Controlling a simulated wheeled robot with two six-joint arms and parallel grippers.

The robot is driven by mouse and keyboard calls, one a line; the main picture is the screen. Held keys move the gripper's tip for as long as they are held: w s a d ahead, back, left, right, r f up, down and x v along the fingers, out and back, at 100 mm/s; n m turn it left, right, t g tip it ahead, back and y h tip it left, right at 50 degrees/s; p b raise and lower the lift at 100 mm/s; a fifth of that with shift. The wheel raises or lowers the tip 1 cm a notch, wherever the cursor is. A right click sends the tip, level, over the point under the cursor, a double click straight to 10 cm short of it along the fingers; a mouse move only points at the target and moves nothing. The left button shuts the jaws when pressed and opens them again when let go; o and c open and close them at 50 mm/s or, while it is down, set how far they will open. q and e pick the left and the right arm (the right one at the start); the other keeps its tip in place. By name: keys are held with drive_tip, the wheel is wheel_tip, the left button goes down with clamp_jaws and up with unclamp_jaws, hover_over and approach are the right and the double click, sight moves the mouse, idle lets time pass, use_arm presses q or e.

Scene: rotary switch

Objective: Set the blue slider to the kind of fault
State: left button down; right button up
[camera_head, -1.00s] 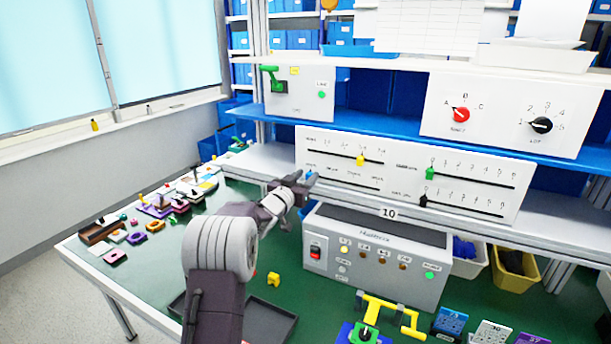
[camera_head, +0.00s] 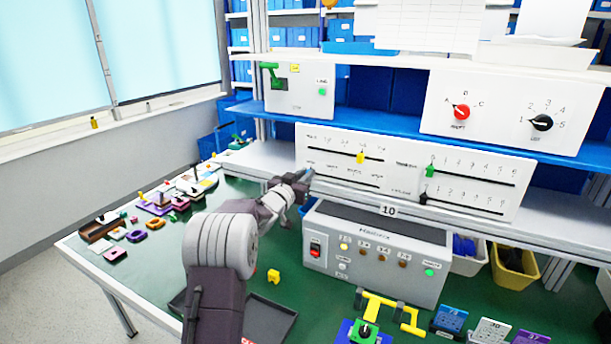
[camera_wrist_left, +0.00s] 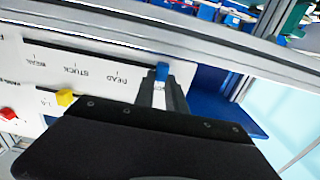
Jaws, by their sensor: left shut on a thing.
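The white slider panel (camera_head: 400,165) stands on the shelf. Its blue slider (camera_wrist_left: 162,72) is at the left end of the lower-left slot, beside the DEAD end of the scale; STUCK and another word follow along it. In the head view the slider is mostly hidden at my fingertips. My left gripper (camera_wrist_left: 160,92) is shut on the blue slider, which shows between the fingertips in the wrist view. A yellow slider (camera_head: 360,158) is on the slot above. A grey box (camera_head: 375,250) below shows one bright yellow lamp (camera_head: 345,246) among duller ones. My right gripper is out of view.
A green slider (camera_head: 430,171) and a black slider (camera_head: 423,198) are at the panel's right half. Red (camera_head: 461,112) and black (camera_head: 542,122) rotary knobs are on a panel above. A number 10 tag (camera_head: 388,210) is on the shelf edge.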

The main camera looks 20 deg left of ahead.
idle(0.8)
